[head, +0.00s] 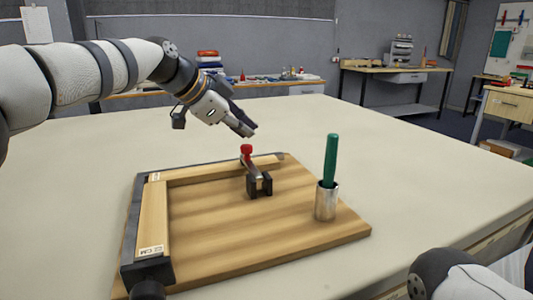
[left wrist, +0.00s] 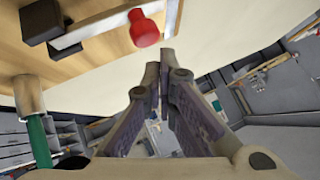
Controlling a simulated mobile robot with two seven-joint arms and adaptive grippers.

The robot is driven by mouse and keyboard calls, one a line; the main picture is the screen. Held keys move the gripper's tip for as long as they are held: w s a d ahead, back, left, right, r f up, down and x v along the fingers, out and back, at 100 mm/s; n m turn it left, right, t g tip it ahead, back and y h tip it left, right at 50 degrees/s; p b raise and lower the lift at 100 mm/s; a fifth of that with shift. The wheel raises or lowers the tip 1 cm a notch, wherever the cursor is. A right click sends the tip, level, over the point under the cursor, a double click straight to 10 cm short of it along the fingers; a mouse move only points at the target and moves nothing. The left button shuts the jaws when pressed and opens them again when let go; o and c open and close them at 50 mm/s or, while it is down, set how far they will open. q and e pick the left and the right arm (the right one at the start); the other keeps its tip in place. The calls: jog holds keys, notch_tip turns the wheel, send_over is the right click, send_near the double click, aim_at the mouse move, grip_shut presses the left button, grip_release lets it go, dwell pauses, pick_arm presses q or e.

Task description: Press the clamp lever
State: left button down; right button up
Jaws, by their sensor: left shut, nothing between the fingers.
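The clamp lever (head: 253,170) is a light metal bar with a red knob (head: 246,149) at its raised end. It comes out of a dark clamp base (head: 260,185) on a wooden board (head: 210,240). My left gripper (head: 251,131) is shut and empty, just above and beyond the red knob, apart from it. In the left wrist view, the shut fingertips (left wrist: 166,56) are close beside the red knob (left wrist: 143,28), with a gap between. The lever bar (left wrist: 95,32) also shows there. My right gripper is not in view; only part of my right arm shows at the lower right.
A green-handled tool (head: 331,160) stands in a metal cup (head: 326,202) on the board, right of the clamp. A dark-edged wooden fence (head: 152,215) runs along the board's left and back. The cloth table (head: 420,180) is bare around the board. Workbenches stand farther back.

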pick_arm(q)
jog(key=shift+w+a+f, duration=0.15)
jog(key=shift+w+f, duration=0.35)
jog(key=shift+f, duration=0.15)
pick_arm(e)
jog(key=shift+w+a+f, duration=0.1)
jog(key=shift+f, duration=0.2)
